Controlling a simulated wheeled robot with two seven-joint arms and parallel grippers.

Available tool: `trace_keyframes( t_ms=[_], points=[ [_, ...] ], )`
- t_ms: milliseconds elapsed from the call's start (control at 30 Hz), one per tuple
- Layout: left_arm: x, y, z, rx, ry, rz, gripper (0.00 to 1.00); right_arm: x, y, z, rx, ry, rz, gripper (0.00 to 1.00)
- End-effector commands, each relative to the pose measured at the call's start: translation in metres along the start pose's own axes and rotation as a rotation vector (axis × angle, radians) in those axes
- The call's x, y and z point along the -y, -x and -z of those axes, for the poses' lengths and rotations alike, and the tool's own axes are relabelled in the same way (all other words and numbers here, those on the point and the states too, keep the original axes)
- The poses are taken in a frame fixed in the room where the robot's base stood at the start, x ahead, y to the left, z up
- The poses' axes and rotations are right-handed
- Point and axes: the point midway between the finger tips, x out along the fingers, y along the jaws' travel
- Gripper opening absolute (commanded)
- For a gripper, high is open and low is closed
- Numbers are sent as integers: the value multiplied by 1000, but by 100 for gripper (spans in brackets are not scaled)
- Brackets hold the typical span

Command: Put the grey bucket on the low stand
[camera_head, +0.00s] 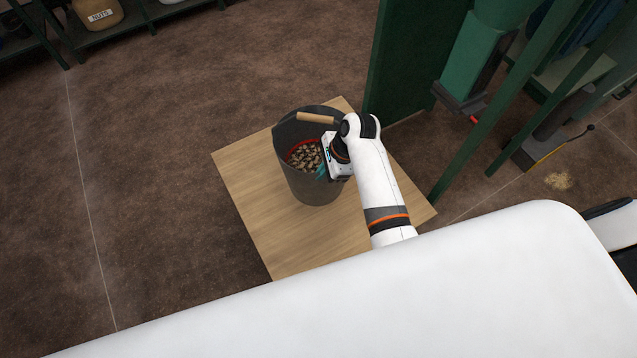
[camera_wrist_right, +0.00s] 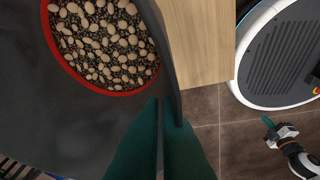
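The grey bucket (camera_head: 318,190) is dark, with a red band inside and pale nuts or pebbles in it. A wooden handle grip lies by its rim. It is upright over the square wooden top of the low stand (camera_head: 252,200); I cannot tell whether its base touches. My right gripper (camera_head: 324,170) is at the bucket's right side, its teal fingers partly hidden. In the right wrist view the fingers (camera_wrist_right: 168,122) are closed on the wall of the bucket (camera_wrist_right: 60,125). My left gripper (camera_wrist_right: 271,127) shows small at the right; its opening is unclear.
A green post and frame (camera_head: 405,60) stand just behind and right of the stand. A shelf with a tan container marked NUTS (camera_head: 97,14) is at the top left. The brown floor (camera_head: 150,150) left of the stand is clear.

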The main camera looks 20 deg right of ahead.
Motion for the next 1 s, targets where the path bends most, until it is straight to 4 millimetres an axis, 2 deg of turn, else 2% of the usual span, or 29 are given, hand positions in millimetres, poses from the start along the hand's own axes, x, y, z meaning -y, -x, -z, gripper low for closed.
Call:
trace_keyframes(
  t_ms=[167,500,667,1000],
  points=[
    [-1,-2,-1,3,0,-1,0,5,-11,-7,3,-58,-40,0],
    [-1,-16,0,3,0,-1,0,11,-57,-28,7,-64,-43,0],
    [-1,-18,0,3,0,-1,0,11,-66,-31,6,-63,-44,0],
    [-1,-29,1,3,0,-2,0,15,-98,-45,7,-62,-44,0]
  ],
)
